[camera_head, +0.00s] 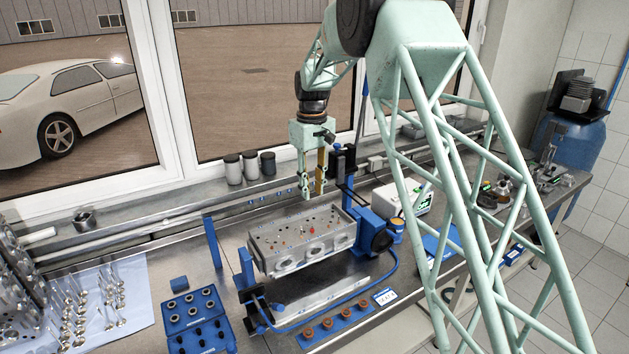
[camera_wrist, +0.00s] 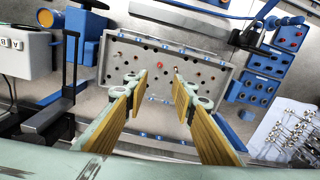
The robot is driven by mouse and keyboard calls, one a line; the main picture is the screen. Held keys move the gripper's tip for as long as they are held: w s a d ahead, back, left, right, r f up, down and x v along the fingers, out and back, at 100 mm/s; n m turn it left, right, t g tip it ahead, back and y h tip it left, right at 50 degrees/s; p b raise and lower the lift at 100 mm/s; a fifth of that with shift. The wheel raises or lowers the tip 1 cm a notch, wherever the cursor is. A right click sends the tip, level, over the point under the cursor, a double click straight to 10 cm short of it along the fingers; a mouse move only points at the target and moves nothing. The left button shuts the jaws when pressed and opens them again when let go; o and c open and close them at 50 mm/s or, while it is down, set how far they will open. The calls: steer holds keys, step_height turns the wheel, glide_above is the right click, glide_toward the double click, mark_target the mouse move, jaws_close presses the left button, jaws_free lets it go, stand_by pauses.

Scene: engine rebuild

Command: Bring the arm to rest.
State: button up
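My gripper (camera_head: 312,183) hangs from my pale green arm above the back edge of a grey cylinder head (camera_head: 300,240), apart from it. In the wrist view, my gripper's two yellow-brown padded fingers (camera_wrist: 160,78) stand apart with nothing between them, so it is open and empty. The cylinder head also shows in the wrist view (camera_wrist: 205,62), below and beyond the fingertips. It sits in a fixture, with small holes and a red spot on its top face.
A blue motor unit (camera_head: 372,232) and a black post (camera_head: 342,165) stand close right of the gripper. Blue trays (camera_head: 195,315) and valves on a pale cloth (camera_head: 128,290) lie at left. Several dark jars (camera_head: 250,165) stand on the window ledge. A white device (camera_head: 405,200) is at right.

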steer(key=s+d+r+m+t+b, duration=0.1)
steer(key=s+d+r+b, duration=0.2)
steer(key=s+d+r, duration=0.45)
steer(key=s+d+r+m+b, duration=0.2)
steer(key=s+d+r+b, duration=0.15)
steer(key=s, duration=0.75)
steer(key=s+d+r+m+t+b, duration=0.1)
steer(key=s+d+r+b, duration=0.2)
steer(key=s+d+r, duration=0.45)
steer(key=s+d+f+m+b, duration=0.1)
steer(key=s+f, duration=0.4)
steer(key=s, duration=0.7)
steer(key=s+d+f+m+t+b, duration=0.1)
steer(key=s+d+f+b, duration=0.3)
steer(key=s, duration=0.9)
steer(key=s+d+f+m+t+b, duration=0.1)
steer(key=s+f+b, duration=0.3)
steer(key=s, duration=0.8)
steer(key=shift+s+d+f+m, duration=0.4)
steer(key=shift+d+f+m, duration=0.1)
steer(key=shift+d+f, duration=0.4)
